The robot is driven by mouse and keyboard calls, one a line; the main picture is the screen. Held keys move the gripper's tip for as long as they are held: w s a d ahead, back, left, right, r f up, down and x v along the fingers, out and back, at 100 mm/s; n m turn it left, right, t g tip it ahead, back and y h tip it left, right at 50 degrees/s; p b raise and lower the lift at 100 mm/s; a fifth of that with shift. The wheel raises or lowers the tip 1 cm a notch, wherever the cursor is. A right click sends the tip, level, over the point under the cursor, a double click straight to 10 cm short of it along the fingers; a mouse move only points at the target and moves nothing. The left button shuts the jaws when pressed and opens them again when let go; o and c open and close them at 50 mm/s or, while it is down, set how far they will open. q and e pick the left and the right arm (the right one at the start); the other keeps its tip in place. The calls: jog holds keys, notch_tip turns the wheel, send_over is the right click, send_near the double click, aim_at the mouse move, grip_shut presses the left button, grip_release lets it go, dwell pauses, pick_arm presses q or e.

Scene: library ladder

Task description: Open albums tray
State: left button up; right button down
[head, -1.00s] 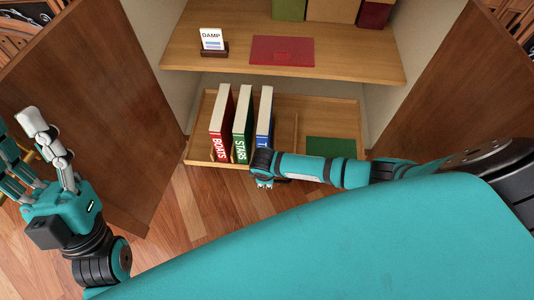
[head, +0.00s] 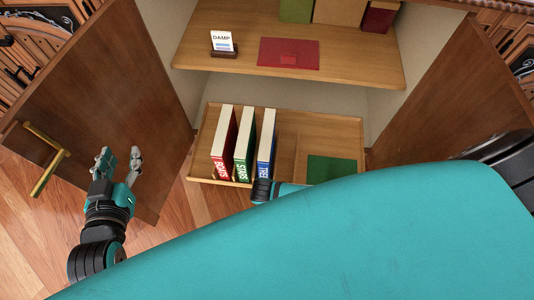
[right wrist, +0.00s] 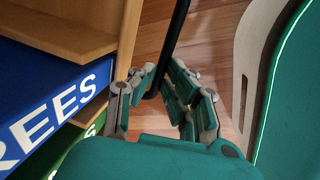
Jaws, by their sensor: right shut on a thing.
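The albums tray (head: 200,128) is a wooden drawer low in the cabinet, standing out past the upper shelf. It holds a red BOATS album (head: 220,160), a green STARS album (head: 242,160) and a blue TREES album (head: 265,160), all upright. In the right wrist view, my right gripper (right wrist: 158,88) is shut around a black bar handle (right wrist: 177,35) just in front of the tray front (right wrist: 128,35). In the head view its fingers are hidden; only a wrist part shows. My left gripper (head: 118,160) is open and empty beside the left door.
The left door (head: 110,100), with a brass handle (head: 45,165), and right door (head: 440,100) stand open. The upper shelf (head: 340,70) bears a DAMP card (head: 222,42) and a red folder (head: 290,53). A green flat item (head: 332,168) lies in the tray's right compartment.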

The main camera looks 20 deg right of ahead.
jog(key=shift+s+a, duration=0.1)
jog(key=shift+s, duration=0.05)
jog(key=c, duration=1.4)
grip_release()
jog(key=r, duration=0.4)
jog(key=s+r, duration=0.1)
jog(key=r, duration=0.2)
jog(key=s+a+r, duration=0.1)
jog(key=r, duration=0.3)
jog(key=shift+r, duration=0.35)
jog(key=shift+w, duration=0.1)
